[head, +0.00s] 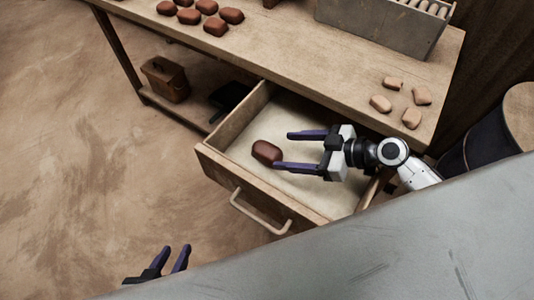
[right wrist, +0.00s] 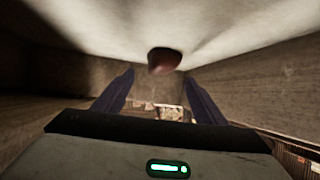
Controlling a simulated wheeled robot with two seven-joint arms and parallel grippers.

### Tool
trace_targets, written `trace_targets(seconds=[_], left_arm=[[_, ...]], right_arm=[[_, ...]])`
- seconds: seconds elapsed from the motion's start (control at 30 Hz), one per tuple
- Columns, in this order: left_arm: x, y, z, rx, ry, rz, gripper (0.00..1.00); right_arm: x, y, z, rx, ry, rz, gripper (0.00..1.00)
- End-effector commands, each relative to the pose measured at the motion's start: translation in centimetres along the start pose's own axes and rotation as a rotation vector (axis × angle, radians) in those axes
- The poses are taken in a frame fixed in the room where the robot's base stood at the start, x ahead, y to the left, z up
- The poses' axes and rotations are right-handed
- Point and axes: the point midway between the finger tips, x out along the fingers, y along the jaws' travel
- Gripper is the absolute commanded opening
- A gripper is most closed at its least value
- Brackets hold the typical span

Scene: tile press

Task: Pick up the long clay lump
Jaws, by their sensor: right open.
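A reddish-brown clay lump (head: 267,152) lies alone on the pale floor of the open drawer, near its front left part. It also shows in the right wrist view (right wrist: 164,62), ahead of and between the fingers. My right gripper (head: 283,150) is open and empty over the drawer. Its two dark purple fingers point left, with the lump just beyond the tips and apart from them as far as I can see. My left gripper (head: 172,256) is at the bottom left, away from the drawer, with its fingers apart and nothing between them.
The open drawer (head: 228,178) has wooden walls and a front handle (head: 258,213). The table (head: 290,55) above carries several brown lumps (head: 215,26), several pale lumps (head: 381,103) and a grey box (head: 375,25). A grey surface (head: 400,240) fills the lower right.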

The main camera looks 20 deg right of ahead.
Motion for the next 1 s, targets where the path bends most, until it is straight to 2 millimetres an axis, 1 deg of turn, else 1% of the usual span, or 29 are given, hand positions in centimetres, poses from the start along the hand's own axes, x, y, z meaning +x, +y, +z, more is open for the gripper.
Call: trace_targets(seconds=[0.03, 0.27, 0.5, 0.6, 0.7, 0.9, 0.97, 1.0], left_arm=[[0.1, -0.1, 0.1, 0.001, 0.0, 0.0, 0.31], [0.0, -0.1, -0.1, 0.002, 0.001, -0.001, 0.31], [0.1, -0.2, 0.0, 0.002, 0.004, -0.002, 0.31], [0.1, -0.2, 0.0, 0.003, 0.005, -0.002, 0.31], [0.1, -0.2, 0.0, 0.003, 0.005, -0.002, 0.31], [0.1, -0.2, 0.0, 0.003, 0.005, -0.002, 0.31], [0.1, -0.2, 0.0, 0.003, 0.005, -0.002, 0.31], [0.1, -0.2, 0.0, 0.003, 0.005, -0.002, 0.31]], right_arm=[[0.5, 0.1, 0.2, 0.0, 0.002, 0.001, 0.65], [2.2, 0.1, 0.0, -0.001, 0.003, 0.001, 0.65], [6.2, 0.1, 0.0, 0.001, 0.002, 0.001, 0.65], [7.2, 0.0, 0.1, 0.0, 0.001, 0.0, 0.65], [7.6, 0.1, 0.1, -0.002, 0.0, 0.001, 0.65], [7.6, 0.1, 0.1, -0.002, 0.0, 0.001, 0.65], [7.6, 0.0, 0.1, -0.002, 0.0, 0.001, 0.55], [7.5, 0.0, 0.1, -0.002, 0.0, 0.001, 0.48]])
